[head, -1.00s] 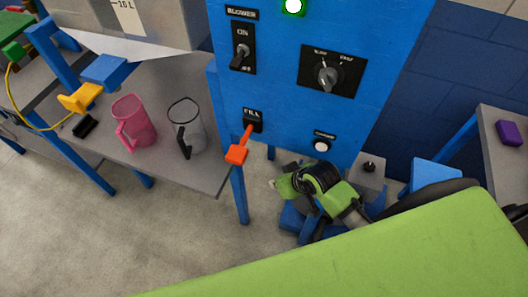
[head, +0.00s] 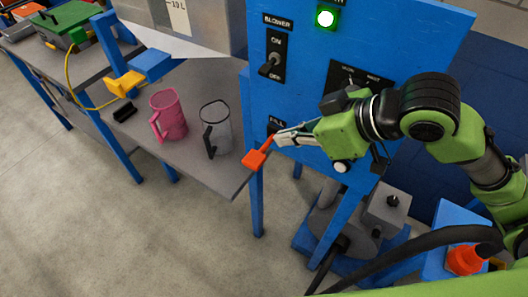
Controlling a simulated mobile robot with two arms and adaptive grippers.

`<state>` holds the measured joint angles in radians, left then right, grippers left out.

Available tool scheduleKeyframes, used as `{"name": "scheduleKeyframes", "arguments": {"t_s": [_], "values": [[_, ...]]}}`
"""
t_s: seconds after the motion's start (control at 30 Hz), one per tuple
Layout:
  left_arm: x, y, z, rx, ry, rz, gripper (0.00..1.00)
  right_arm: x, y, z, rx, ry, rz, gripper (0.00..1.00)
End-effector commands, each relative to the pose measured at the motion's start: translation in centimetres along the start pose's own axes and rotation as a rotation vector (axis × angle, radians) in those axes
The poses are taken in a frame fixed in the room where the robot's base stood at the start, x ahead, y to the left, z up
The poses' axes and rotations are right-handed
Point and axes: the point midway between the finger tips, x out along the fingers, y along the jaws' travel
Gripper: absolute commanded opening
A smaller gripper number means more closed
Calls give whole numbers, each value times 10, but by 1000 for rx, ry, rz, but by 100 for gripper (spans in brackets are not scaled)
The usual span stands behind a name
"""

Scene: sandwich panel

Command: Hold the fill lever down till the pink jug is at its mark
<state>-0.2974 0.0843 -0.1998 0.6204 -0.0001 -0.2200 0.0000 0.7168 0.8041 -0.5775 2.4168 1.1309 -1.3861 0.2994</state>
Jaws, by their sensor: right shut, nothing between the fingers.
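The pink jug (head: 168,117) stands upright on the grey bench left of the blue panel. I cannot make out its mark or level. The fill lever (head: 255,158), with an orange-red handle, sticks out and down from the slot labelled FILL at the panel's lower left. My right gripper (head: 279,139) is shut and empty, its pale fingertips just right of the lever's handle. I cannot tell whether they touch it. The gripper partly covers the FILL slot. My left gripper is not in view.
A clear jug (head: 216,130) with a black handle stands right of the pink one. The blue panel (head: 410,50) carries a blower switch (head: 271,62), a lit green lamp (head: 326,18), and a white button (head: 341,167) below my gripper. A yellow part (head: 124,83) sticks out over the bench.

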Motion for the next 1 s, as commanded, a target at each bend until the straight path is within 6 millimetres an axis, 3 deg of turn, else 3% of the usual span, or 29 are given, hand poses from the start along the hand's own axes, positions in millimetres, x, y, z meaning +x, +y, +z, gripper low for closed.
{"name": "scheduleKeyframes", "arguments": {"t_s": [0.23, 0.67, 0.87, 1.0], "values": [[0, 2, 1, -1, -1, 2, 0, -24, -2, -8, -26, -24, -8, 0], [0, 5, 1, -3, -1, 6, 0, -27, -4, -9, -26, -29, -13, 0], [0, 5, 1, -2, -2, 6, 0, -12, -4, -8, -24, -30, -17, 0], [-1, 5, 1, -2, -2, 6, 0, 14, -5, -7, -23, -31, -18, 0]]}}
